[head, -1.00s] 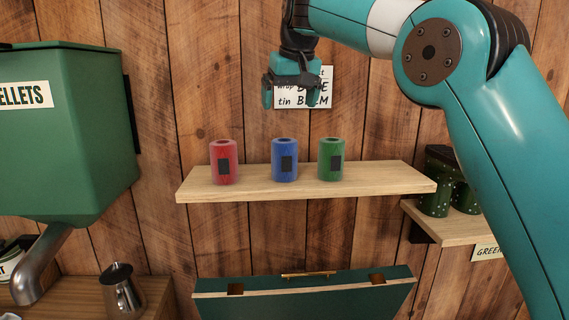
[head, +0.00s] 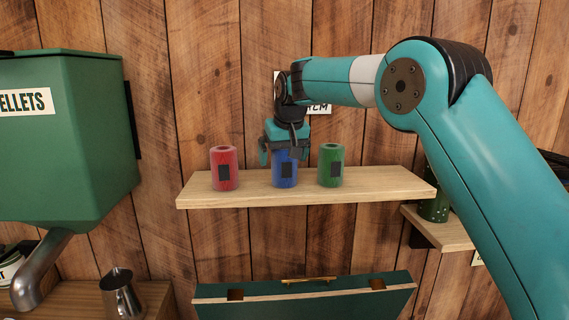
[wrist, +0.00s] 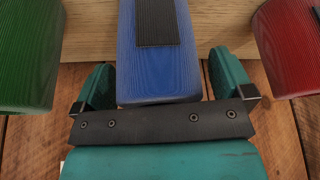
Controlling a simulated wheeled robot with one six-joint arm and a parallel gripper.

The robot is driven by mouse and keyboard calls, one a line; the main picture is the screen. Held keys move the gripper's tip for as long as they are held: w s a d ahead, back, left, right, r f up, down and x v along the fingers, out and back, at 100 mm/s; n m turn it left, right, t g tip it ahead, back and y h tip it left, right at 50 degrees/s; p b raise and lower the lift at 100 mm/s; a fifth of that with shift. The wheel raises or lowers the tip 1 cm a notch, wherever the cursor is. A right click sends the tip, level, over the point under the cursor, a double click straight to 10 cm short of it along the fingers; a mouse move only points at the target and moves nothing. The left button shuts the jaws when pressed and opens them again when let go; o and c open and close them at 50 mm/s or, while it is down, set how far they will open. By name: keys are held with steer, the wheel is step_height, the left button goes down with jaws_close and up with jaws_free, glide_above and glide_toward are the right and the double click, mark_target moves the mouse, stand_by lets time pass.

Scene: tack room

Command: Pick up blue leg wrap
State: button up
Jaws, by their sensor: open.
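The blue leg wrap (head: 285,178) stands upright on a wooden shelf (head: 385,187), between a red wrap (head: 224,170) and a green wrap (head: 330,166). My gripper (head: 284,154) points down over the blue wrap and hides its top in the head view. In the wrist view, the blue wrap (wrist: 158,70) sits between the two teal fingers of my gripper (wrist: 160,85), with a small gap on each side. The fingers are open. The green wrap (wrist: 28,55) and red wrap (wrist: 290,50) flank it, outside the fingers.
A plank wall stands behind the shelf, with a sign (head: 320,107) partly hidden by my arm. A green pellet hopper (head: 65,135) hangs at left. A metal jug (head: 120,293) and a green case (head: 305,300) are below. The shelf's right end is bare.

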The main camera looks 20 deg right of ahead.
steer(key=c, duration=1.1)
steer(key=shift+o, duration=0.2)
steer(key=shift+r, duration=0.15)
